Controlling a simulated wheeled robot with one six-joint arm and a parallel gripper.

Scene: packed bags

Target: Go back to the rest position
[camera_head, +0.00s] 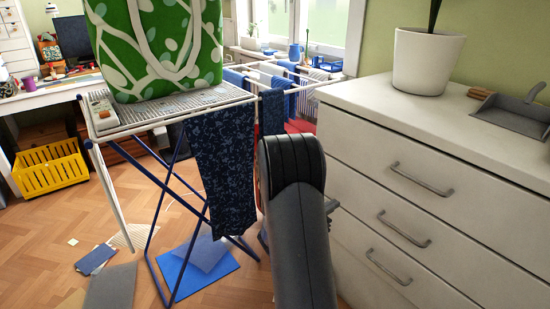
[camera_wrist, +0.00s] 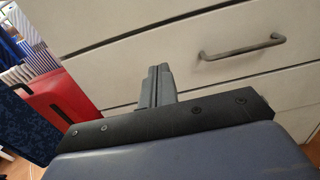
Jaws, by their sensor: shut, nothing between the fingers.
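My gripper (camera_wrist: 158,85) shows in the wrist view with its two fingers together and nothing between them. It is in front of the white chest of drawers (camera_wrist: 125,68), left of a metal drawer handle (camera_wrist: 242,47). In the head view my dark arm rises in the lower middle, between the drying rack and the chest of drawers (camera_head: 440,150). The arm hides most of my gripper there.
A drying rack (camera_head: 165,120) on the left bears a green patterned bag (camera_head: 165,50) and a hanging dark blue cloth (camera_head: 222,165). A yellow crate (camera_head: 50,172) stands farther left. Papers and a blue sheet (camera_head: 195,270) lie on the floor. A red object (camera_wrist: 60,97) is left of my gripper.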

